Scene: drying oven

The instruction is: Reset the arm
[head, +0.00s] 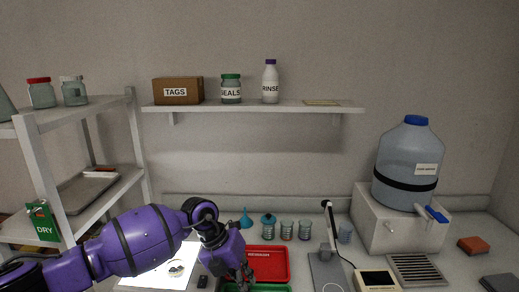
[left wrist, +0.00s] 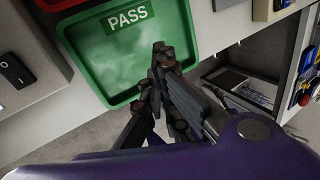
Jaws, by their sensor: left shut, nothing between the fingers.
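My left arm (head: 140,240) is purple and reaches in from the left in the head view. Its gripper (head: 246,281) points down by the red tray, at the near edge of the bench. In the left wrist view the left gripper (left wrist: 160,62) is shut and empty, in front of the green tray marked PASS (left wrist: 92,55). I cannot tell whether it touches the tray. The green tray's rim also shows in the head view (head: 277,288). My right gripper is in neither view.
A red tray (head: 285,264) lies behind the green one. Several small jars (head: 287,230) stand at the back of the bench. A lit white panel (head: 150,276) lies under my left arm. A large water bottle (head: 407,165) stands on a white block at right. Shelves (head: 250,107) hang above.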

